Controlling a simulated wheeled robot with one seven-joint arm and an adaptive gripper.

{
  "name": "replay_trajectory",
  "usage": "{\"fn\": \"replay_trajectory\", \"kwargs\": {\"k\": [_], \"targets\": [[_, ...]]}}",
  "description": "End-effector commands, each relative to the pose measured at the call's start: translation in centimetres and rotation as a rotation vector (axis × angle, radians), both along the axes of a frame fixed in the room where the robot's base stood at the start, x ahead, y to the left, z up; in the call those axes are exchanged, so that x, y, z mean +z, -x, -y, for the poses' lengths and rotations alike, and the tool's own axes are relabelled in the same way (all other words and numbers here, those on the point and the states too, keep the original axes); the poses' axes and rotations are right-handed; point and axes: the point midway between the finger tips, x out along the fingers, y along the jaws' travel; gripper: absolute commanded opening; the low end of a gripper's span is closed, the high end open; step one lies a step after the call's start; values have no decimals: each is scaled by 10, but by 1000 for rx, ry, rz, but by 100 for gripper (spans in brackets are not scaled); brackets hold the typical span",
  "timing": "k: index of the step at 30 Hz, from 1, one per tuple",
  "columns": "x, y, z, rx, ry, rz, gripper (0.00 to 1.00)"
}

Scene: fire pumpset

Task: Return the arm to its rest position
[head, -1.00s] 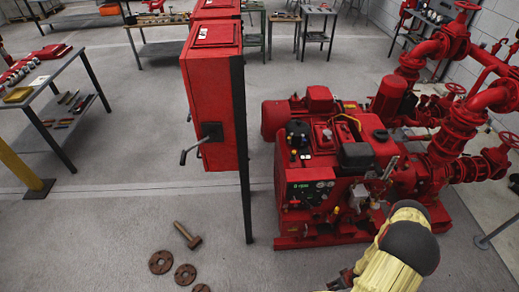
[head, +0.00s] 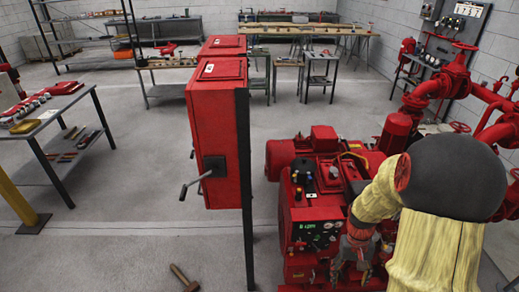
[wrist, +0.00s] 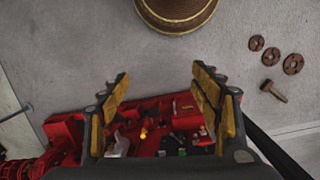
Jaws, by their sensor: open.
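My gripper (wrist: 160,74) is open in the wrist view, its two yellow-padded fingers spread apart. Nothing is between the fingertips except grey floor seen beyond them. My arm (head: 440,185) stands large at the right of the head view, bent at a dark round joint, with pale yellow covers. It hides part of the red pumpset (head: 295,160). The pumpset's panel side also shows in the wrist view (wrist: 150,120), behind and below the fingers.
A red cabinet (head: 215,130) with a crank handle stands left of the pumpset on a dark post. A hammer (wrist: 273,90) and rusty discs (wrist: 292,63) lie on the floor. A brown round object (wrist: 175,15) is at the wrist view's top. A tool table (head: 60,110) stands left.

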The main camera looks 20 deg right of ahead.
Motion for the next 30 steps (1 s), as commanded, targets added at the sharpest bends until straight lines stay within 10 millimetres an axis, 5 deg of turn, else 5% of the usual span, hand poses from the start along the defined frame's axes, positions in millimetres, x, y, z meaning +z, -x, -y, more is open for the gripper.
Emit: {"fn": "replay_trajectory", "kwargs": {"k": [6, 15, 25, 30], "targets": [[69, 9, -63, 24, 19, 72, 64], [134, 28, -137, 144, 49, 273, 64], [200, 35, -193, 327, 101, 599, 64], [214, 39, -213, 395, 97, 685, 64]]}}
